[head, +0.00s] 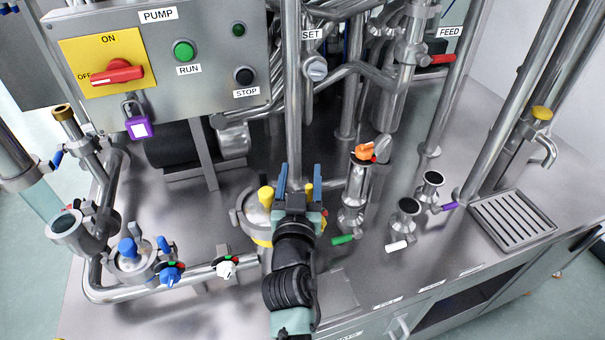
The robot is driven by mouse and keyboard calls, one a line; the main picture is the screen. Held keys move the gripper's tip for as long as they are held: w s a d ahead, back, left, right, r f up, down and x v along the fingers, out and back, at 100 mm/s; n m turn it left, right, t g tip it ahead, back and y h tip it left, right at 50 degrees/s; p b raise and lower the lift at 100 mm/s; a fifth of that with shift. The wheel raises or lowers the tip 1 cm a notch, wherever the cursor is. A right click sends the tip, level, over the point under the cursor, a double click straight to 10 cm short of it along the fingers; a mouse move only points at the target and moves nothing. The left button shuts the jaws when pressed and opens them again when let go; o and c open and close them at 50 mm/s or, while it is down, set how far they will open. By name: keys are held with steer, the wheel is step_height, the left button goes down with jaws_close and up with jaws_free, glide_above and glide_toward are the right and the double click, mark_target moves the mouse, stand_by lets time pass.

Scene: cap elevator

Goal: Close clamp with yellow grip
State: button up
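A steel fitting (243,218) with yellow parts sits left of centre, partly hidden behind my arm. One upright yellow grip (266,196) stands on its top, left of my gripper. A second yellow piece (309,192) shows beside my right finger; whether it touches the finger I cannot tell. A yellow patch (262,242) shows lower on the fitting's side. My gripper (297,172) has two blue fingers standing apart, with no object seen held between them. The clamp's closure and its hinge are hidden by my gripper and arm, so I cannot tell its position.
A vertical steel pipe (292,95) rises just behind my gripper. Right of it stands a fitting with an orange top (364,152) and a green-gripped valve handle (343,239). Blue-gripped fittings (127,247) stand at left. The control box (200,40) hangs behind.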

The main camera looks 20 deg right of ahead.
steer(key=shift+a+f, duration=0.1)
steer(key=shift+a, duration=0.25)
steer(key=b+v, duration=0.4)
steer(key=v, duration=0.8)
steer(key=shift+s+d, duration=0.15)
steer(key=shift+s, duration=0.35)
